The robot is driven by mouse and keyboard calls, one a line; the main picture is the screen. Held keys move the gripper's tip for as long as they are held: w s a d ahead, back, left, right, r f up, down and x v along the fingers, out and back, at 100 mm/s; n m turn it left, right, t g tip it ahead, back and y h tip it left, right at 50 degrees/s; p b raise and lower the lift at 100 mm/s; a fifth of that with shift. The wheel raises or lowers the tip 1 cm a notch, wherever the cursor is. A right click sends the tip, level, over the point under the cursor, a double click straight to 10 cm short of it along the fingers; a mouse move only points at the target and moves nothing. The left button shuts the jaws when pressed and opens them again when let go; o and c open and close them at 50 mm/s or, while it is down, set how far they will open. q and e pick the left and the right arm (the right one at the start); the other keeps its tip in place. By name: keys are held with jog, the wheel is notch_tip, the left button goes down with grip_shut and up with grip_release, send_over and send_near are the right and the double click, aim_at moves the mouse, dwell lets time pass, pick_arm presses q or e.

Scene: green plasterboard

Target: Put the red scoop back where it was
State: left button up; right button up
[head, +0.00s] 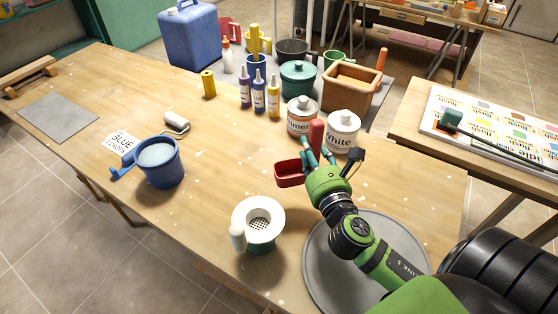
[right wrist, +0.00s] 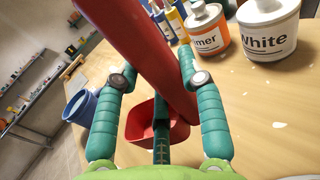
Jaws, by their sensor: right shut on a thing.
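The red scoop (head: 289,174) is in my right gripper (head: 318,150), over the middle of the wooden table. Its red handle (head: 316,132) rises beside the paint cans. In the right wrist view, the handle (right wrist: 150,50) runs between the teal fingers and the bowl (right wrist: 143,127) shows lower down, behind them. My right gripper (right wrist: 160,85) is shut on the scoop. I cannot tell whether the bowl touches the table. My left gripper is not in view.
The Primer can (head: 301,118) and White can (head: 342,132) stand close behind the scoop. A wooden box (head: 347,95) with an orange-red handle is farther back. A white strainer cup (head: 260,222) and grey round plate (head: 322,262) are in front. A blue jug (head: 163,172) stands left.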

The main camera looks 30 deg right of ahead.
jog(key=w+f, duration=0.2)
jog(key=f, duration=0.1)
jog(key=w+a+f+b, duration=0.1)
jog(key=w+f, duration=0.2)
jog(key=w+a+f+b, duration=0.1)
jog(key=w+f, duration=0.2)
jog(key=shift+w, duration=0.2)
jog(key=shift+f, duration=0.15)
jog(key=o, duration=1.2)
jog(key=shift+f, duration=0.1)
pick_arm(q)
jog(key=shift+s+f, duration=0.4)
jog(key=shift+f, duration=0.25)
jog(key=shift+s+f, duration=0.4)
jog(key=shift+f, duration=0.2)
